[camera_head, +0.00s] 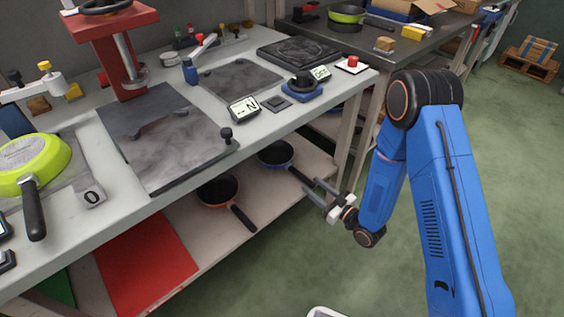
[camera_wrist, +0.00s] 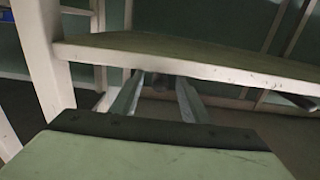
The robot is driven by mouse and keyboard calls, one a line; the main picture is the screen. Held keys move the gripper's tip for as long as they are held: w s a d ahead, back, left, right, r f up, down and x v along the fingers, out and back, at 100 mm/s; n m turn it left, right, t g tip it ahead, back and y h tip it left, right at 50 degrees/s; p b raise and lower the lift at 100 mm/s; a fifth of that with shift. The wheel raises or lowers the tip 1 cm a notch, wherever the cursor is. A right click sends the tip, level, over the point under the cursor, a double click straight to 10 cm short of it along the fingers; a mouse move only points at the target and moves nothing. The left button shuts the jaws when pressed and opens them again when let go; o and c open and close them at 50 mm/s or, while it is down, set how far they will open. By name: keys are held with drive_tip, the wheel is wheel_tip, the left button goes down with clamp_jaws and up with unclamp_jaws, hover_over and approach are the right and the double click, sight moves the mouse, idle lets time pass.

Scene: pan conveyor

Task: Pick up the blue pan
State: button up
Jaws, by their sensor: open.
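The blue pan (camera_head: 274,154) lies on the lower shelf under the workbench, its black handle pointing toward the shelf's front edge and my gripper. My gripper (camera_head: 311,187) is open at that edge, its fingertips close to the handle's end. In the wrist view the two fingers of my gripper (camera_wrist: 160,88) point ahead at the shelf, apart. A small dark shape shows between them; it looks like the handle's end, but I cannot tell whether it is between the jaws or beyond. The pan's bowl cannot be made out there.
An orange pan (camera_head: 216,190) lies left of the blue one on the lower shelf (camera_head: 262,212). The workbench top (camera_head: 190,182) overhangs both, and a bench leg (camera_head: 347,140) stands to the right. A green pan (camera_head: 32,162) sits on the bench.

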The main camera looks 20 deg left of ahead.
sight(297, 174)
drive_tip(key=shift+x, duration=4.75)
drive_tip(key=shift+c, duration=0.7)
drive_tip(key=shift+r, duration=0.1)
clamp_jaws()
